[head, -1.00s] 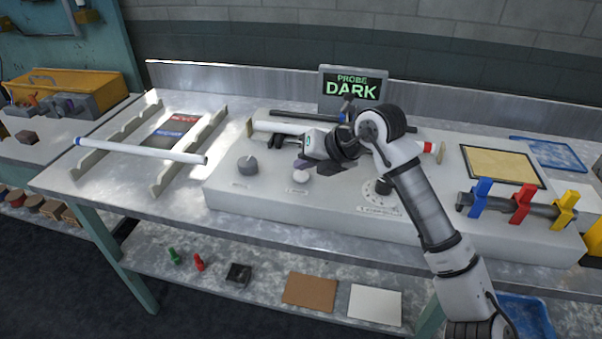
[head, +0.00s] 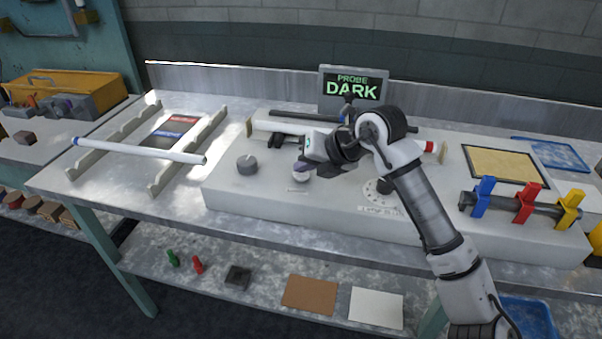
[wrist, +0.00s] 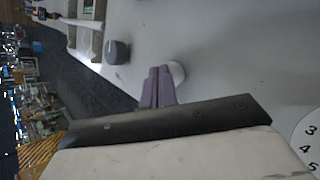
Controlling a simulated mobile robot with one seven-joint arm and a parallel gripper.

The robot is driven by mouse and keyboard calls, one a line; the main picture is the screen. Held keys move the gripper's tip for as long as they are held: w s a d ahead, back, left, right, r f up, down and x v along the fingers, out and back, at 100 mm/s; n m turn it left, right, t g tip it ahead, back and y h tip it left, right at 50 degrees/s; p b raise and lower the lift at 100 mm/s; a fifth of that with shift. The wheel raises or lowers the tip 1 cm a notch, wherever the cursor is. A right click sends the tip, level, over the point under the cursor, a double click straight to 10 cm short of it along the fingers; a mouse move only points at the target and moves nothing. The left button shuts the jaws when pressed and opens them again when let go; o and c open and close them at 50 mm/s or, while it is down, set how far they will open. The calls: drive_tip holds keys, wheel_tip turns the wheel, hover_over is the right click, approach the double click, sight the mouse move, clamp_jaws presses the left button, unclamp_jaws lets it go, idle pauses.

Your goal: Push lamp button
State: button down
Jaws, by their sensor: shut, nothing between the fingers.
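A white tube (head: 282,127) lies at the back of the console. The screen behind (head: 353,89) reads "PROBE DARK".
A white tube (head: 140,151) rests across two notched rails at left. Blue, red and yellow clips (head: 524,203) hold a dark rod at right. The grey knob also shows in the wrist view (wrist: 117,51), apart from my fingers.

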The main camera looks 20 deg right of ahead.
sight(305, 176)
drive_tip(key=shift+f+b, duration=0.3)
drive_tip(key=shift+b, duration=0.05)
drive_tip(key=shift+r, duration=0.75)
drive_tip(key=shift+r, duration=0.1)
wheel_tip(305, 176, up, 6)
drive_tip(key=shift+f+p, duration=0.1)
drive_tip(key=shift+p, duration=1.05)
